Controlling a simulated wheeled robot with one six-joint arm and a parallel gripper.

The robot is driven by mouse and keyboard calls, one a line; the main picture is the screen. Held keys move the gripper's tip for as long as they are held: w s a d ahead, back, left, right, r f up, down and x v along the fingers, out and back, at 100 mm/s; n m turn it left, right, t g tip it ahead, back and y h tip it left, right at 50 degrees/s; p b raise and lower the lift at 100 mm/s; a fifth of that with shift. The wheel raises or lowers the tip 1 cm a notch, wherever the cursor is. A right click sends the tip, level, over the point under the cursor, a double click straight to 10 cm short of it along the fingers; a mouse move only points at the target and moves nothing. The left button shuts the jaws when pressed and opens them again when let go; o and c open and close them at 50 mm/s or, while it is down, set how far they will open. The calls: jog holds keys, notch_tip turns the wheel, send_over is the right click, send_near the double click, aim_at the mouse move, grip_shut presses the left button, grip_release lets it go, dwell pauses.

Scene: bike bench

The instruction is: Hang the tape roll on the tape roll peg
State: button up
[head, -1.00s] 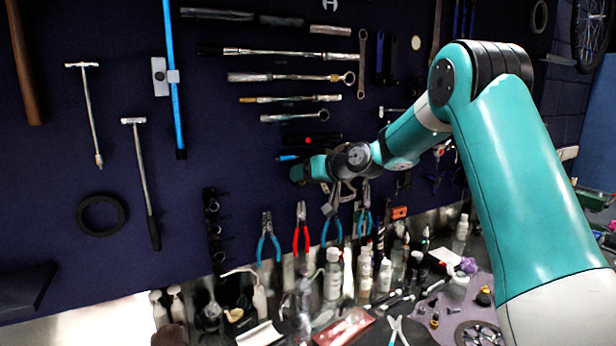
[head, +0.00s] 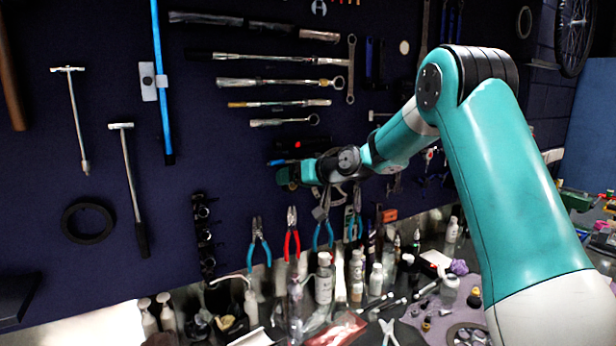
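A black ring (head: 88,222), which looks like a tape roll, lies flat against the dark pegboard wall at the left, below two T-handled tools. I cannot tell whether a peg holds it. Another dark ring (head: 524,22) hangs high at the right; I cannot tell which of them is the tape roll. My gripper (head: 325,206) is at the middle of the view, in front of the wall and just above the hanging pliers, far to the right of the black ring. Its fingers are small and blend with the tools behind, so their opening and any held thing are unclear.
Pliers with red handles (head: 291,236) and blue handles (head: 259,243) hang below the wrenches. A bench below holds several bottles (head: 324,279) and loose tools. A dark shelf-like block (head: 18,296) juts in at lower left. The wall around the black ring is fairly clear.

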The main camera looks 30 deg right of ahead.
jog(key=b+v, duration=0.6)
jog(key=v, duration=1.1)
jog(key=shift+s, duration=0.1)
jog(key=s+a+f+n+g, duration=0.1)
jog(key=s+a+f+g, duration=0.15)
jog(key=a, duration=0.45)
jog(key=s+a+f+n+g+y, duration=0.1)
jog(key=s+a+f+g, duration=0.2)
jog(key=a, duration=0.4)
jog(key=s+a+f+n+g, duration=0.1)
jog(key=s+a+f, duration=0.1)
jog(key=s+a, duration=0.35)
jog(key=s+a+f+n+g+h, duration=0.1)
jog(key=s+a+f+g, duration=0.2)
jog(key=s, duration=0.5)
jog(key=s+a+f+n+g+h, duration=0.1)
jog(key=s+a+f+n+g, duration=0.1)
jog(key=s+a+f, duration=0.3)
jog(key=s+f+g, duration=0.1)
jog(key=s, duration=0.3)
jog(key=shift+s, duration=0.35)
